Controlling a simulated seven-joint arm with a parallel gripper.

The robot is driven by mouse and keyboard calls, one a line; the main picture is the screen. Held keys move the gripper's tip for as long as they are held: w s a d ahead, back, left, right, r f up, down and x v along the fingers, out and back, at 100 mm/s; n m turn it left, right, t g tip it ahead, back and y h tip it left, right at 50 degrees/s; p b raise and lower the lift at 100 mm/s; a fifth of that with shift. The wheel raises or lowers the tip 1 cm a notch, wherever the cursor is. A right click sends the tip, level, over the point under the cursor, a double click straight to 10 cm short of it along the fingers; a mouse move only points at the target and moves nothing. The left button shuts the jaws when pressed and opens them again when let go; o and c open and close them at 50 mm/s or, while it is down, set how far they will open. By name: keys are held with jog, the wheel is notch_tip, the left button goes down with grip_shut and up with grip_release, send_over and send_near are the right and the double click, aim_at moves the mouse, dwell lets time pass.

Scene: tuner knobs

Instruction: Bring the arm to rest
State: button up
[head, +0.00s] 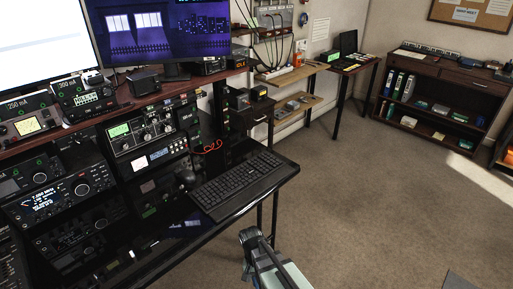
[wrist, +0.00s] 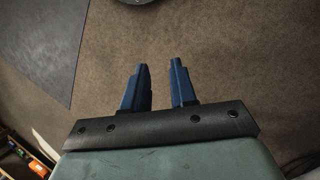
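My gripper (wrist: 160,88) shows in the wrist view with two blue fingers apart and nothing between them. Bare brown carpet lies beyond the fingertips. In the head view my arm shows at the bottom centre, to the right of the black desk's front edge. The fingertips cannot be made out clearly in the head view.
A black desk (head: 228,213) on the left holds a keyboard (head: 237,183), radios with knobs (head: 62,195) and a tuner unit (head: 150,128). Two monitors (head: 165,35) stand above. A low shelf (head: 436,95) stands at the back right. Carpet (head: 370,185) is open between.

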jog(key=s+d+f+g+y, duration=0.1)
jog(key=s+d+f, duration=0.6)
jog(key=s, duration=0.4)
jog(key=s+d+f+n+g+y, duration=0.1)
jog(key=s+d+f, duration=0.7)
jog(key=s, duration=0.3)
jog(key=shift+f+g, duration=0.4)
jog(key=shift+f, duration=0.1)
